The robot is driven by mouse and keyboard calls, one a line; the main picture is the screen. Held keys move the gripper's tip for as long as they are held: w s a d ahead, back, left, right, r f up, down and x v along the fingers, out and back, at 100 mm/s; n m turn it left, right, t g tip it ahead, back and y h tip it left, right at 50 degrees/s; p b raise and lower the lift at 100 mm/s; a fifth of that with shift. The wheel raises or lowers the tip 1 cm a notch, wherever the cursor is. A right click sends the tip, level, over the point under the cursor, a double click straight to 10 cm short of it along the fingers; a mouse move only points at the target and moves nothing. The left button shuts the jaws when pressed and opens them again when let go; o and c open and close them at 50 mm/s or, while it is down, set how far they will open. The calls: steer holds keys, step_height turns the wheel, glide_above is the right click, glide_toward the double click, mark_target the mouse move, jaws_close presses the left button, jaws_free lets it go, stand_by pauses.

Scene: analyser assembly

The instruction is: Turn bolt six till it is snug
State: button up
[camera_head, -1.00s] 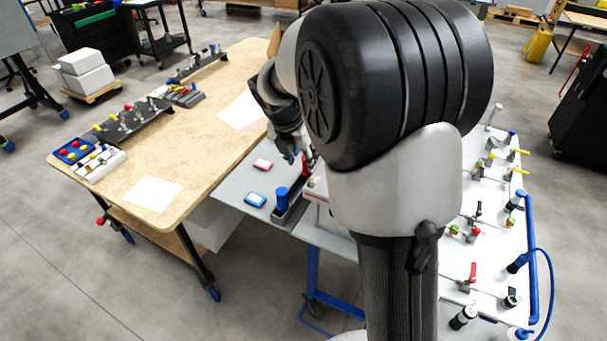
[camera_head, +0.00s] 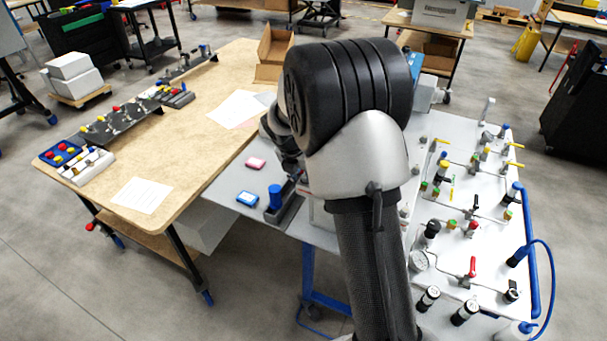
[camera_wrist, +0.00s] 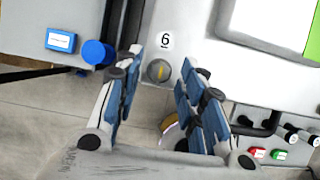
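Bolt six (camera_wrist: 158,71) shows in the wrist view as a round grey head with a yellow line across it, on a pale panel. A round label with the number 6 (camera_wrist: 166,40) sits just above it. My gripper (camera_wrist: 161,62) is open, with one blue-padded finger on each side of the bolt head and a gap to each. I cannot tell how far the fingertips stand off the panel. In the head view my arm hides bolt six and the fingers.
A blue cylinder (camera_wrist: 97,52) and a blue-framed box (camera_wrist: 60,41) lie left of the bolt. The cylinder (camera_head: 275,196) also shows in the head view. A pink box (camera_head: 256,163) is nearby. The white bench (camera_head: 450,265) at right carries valves and gauges. A wooden table (camera_head: 165,150) stands left.

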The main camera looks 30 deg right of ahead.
jaws_close()
stand_by(0.3)
steer(key=shift+m, duration=0.3)
